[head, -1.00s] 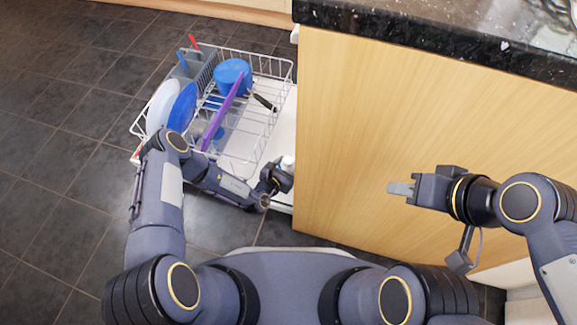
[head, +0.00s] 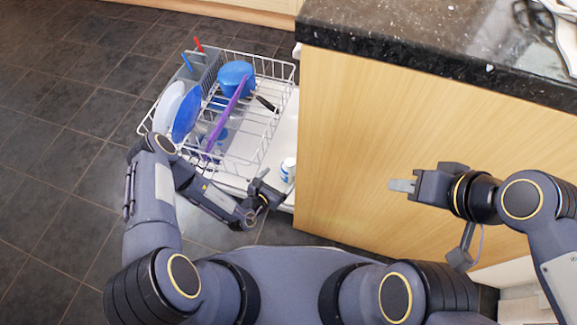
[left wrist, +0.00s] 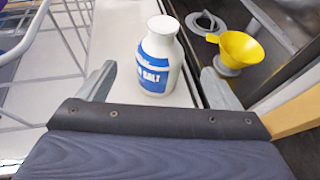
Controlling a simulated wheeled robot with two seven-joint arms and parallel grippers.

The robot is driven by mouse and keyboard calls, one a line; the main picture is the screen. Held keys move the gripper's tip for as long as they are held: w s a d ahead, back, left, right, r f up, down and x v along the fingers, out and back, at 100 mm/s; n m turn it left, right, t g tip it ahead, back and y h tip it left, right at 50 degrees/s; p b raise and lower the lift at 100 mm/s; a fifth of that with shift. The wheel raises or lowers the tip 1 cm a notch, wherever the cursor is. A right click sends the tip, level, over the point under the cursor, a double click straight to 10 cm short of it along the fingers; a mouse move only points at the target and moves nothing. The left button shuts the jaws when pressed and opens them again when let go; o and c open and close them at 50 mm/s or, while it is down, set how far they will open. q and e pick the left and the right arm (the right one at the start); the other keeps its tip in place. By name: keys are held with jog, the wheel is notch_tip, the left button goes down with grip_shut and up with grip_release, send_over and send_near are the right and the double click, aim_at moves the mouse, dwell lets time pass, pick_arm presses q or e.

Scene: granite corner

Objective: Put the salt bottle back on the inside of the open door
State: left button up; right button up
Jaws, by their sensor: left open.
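The salt bottle (head: 288,170), white with a blue label, stands upright on the white inside of the open door (head: 284,140), close to the wooden panel. In the left wrist view the bottle (left wrist: 156,62) stands in line with the gap between my fingers, with space on both sides. My left gripper (head: 270,184) is open and empty, just left of the bottle and apart from it. Its two fingers also show in the left wrist view (left wrist: 161,88). My right gripper (head: 402,186) is in front of the wooden panel, away from the bottle; its finger gap cannot be made out.
The wire dish rack (head: 262,125), with plates, a blue bowl (head: 236,76) and a purple utensil (head: 226,118), is left of the bottle. The wooden panel (head: 400,130) rises close on the right. A yellow funnel (left wrist: 240,48) is right of the bottle in the left wrist view.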

pick_arm(q)
jog(key=shift+p+v, duration=0.4)
jog(key=shift+v, duration=1.4)
pick_arm(e)
jog(key=shift+r, duration=0.65)
